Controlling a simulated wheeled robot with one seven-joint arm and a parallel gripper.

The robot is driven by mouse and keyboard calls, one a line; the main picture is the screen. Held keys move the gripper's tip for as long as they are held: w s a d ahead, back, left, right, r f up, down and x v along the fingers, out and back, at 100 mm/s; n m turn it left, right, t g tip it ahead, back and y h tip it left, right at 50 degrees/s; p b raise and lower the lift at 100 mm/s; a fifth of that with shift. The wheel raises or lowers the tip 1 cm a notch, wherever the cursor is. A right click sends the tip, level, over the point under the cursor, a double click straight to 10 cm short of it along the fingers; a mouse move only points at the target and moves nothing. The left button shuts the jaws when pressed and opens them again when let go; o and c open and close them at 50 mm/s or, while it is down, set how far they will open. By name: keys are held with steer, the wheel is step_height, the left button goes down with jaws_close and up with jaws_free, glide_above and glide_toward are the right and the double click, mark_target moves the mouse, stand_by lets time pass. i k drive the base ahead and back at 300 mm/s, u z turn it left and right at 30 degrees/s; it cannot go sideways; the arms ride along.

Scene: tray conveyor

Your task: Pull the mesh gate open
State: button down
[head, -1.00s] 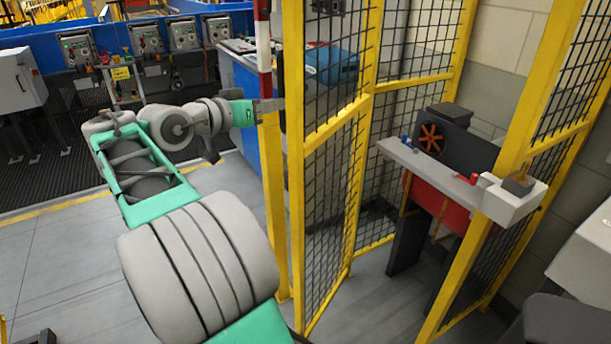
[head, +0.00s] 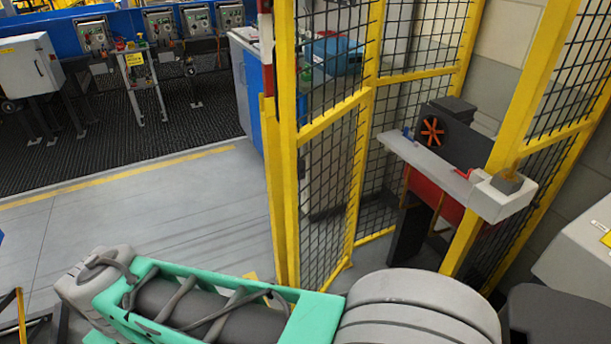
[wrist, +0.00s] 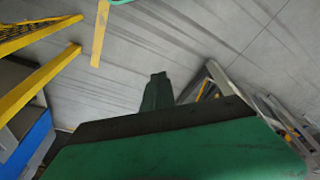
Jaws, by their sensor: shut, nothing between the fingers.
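I cannot tell exactly where the gate's frame ends and the fixed fence begins. My gripper (wrist: 158,78) shows in the wrist view, shut and empty over grey floor.
Inside the fence stands a red machine (head: 432,188) with an orange fan wheel. A pale beam (head: 450,172) passes in front of it, beside a right yellow post (head: 525,95). Control boxes (head: 159,25) stand at the back left. Floor left of the gate is clear.

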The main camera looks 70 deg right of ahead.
mark_target(284, 52)
steer(key=u, duration=0.35)
steer(key=k, duration=0.95)
steer(key=z, duration=0.5)
